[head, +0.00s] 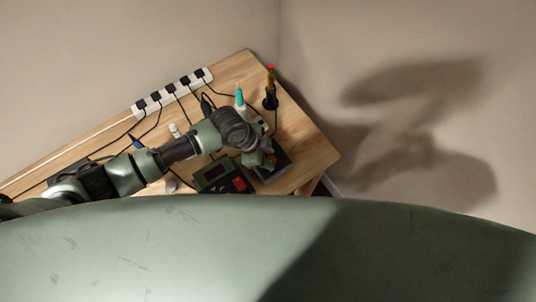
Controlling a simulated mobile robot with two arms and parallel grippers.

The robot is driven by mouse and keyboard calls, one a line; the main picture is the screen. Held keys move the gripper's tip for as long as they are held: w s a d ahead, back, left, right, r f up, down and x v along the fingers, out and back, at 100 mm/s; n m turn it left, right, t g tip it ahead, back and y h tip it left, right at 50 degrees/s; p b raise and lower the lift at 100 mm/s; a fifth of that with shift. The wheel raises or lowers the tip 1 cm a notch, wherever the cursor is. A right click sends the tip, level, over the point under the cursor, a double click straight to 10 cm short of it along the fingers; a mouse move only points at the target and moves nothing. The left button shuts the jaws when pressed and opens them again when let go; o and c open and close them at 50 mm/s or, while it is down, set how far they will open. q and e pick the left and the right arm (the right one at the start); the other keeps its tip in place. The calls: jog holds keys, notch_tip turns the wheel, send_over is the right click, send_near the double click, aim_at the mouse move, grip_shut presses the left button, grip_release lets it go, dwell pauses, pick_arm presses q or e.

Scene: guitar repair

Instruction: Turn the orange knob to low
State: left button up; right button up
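I cannot make out the orange knob; it may be hidden by my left gripper or too small to tell. My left gripper (267,161) is over a dark box (279,170) at the right end of the wooden workbench. Its fingers are small and dark against the box, so I cannot tell whether they are open or shut. A dark green device (212,174) with a display and a red patch stands just left of the gripper. My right gripper is not in view.
A white power strip (175,92) with several black plugs lies along the bench's back edge. A teal-tipped bottle (239,95) and a black holder with a yellow-and-red tool (271,88) stand behind my gripper. Bare wood (308,150) shows at the right.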

pick_arm(q)
grip_shut()
jog(key=shift+w+f+m+g+b, duration=0.15)
jog(key=shift+m+g+b, duration=0.15)
jog(key=shift+m+b, duration=0.4)
jog(key=m+g+b, duration=0.1)
jog(key=m+b, duration=0.2)
jog(key=shift+w+f, duration=0.1)
jog(key=shift+w, duration=0.1)
jog(key=m+g+b, duration=0.1)
jog(key=m+b, duration=0.1)
jog(key=m+g+b, duration=0.1)
jog(key=m+b, duration=0.1)
jog(key=m, duration=0.1)
jog(key=shift+w+d+y, duration=0.1)
jog(key=shift+d+y, duration=0.05)
jog(key=shift+y, duration=0.25)
jog(key=shift+r+m+b, duration=0.2)
jog(key=shift+m+b, duration=0.25)
jog(key=shift+m, duration=0.25)
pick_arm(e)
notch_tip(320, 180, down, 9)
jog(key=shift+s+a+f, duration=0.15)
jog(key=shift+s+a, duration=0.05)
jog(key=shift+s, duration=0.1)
